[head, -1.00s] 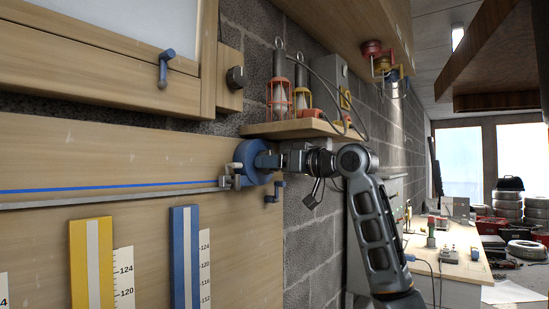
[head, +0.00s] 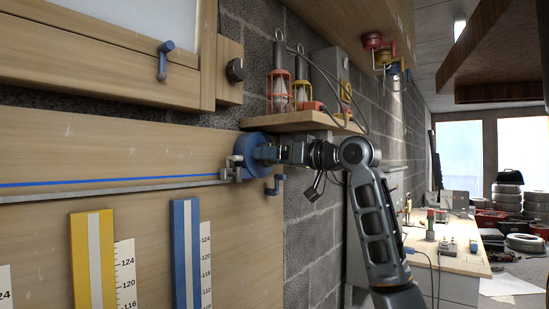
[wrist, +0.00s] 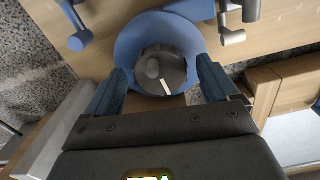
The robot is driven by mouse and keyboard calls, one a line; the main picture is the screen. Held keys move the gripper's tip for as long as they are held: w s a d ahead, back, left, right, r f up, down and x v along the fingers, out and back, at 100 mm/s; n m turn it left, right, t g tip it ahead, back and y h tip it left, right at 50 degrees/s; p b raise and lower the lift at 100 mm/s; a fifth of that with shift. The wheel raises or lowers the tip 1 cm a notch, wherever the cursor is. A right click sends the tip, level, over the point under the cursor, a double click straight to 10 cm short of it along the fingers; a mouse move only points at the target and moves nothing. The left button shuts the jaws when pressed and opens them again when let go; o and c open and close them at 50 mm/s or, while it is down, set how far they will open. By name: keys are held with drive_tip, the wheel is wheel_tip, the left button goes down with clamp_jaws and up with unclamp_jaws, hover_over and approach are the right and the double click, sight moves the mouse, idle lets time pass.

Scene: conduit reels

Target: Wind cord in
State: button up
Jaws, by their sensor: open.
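A blue reel (head: 244,146) is mounted at the right end of the wooden board. A blue cord (head: 110,181) runs left from it, straight along a grey rail (head: 110,194). In the wrist view, the blue reel (wrist: 130,38) carries a dark round knob (wrist: 160,68) with a white mark pointing toward the lower right of the dial. My gripper (wrist: 163,82) is open, with one blue-grey finger on each side of the knob and a gap visible around it. In the head view, my gripper (head: 266,154) reaches the reel from the right and hides part of it.
A shelf (head: 295,122) with caged lamps juts out above my wrist. Yellow (head: 78,260) and blue (head: 180,250) upright gauges stand below the rail. A grey bracket (head: 231,170) adjoins the reel.

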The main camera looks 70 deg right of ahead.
drive_tip(key=b+v, duration=0.1)
drive_tip(key=v, duration=0.6)
drive_tip(key=shift+s+b, duration=0.2)
drive_tip(key=shift+b, duration=0.15)
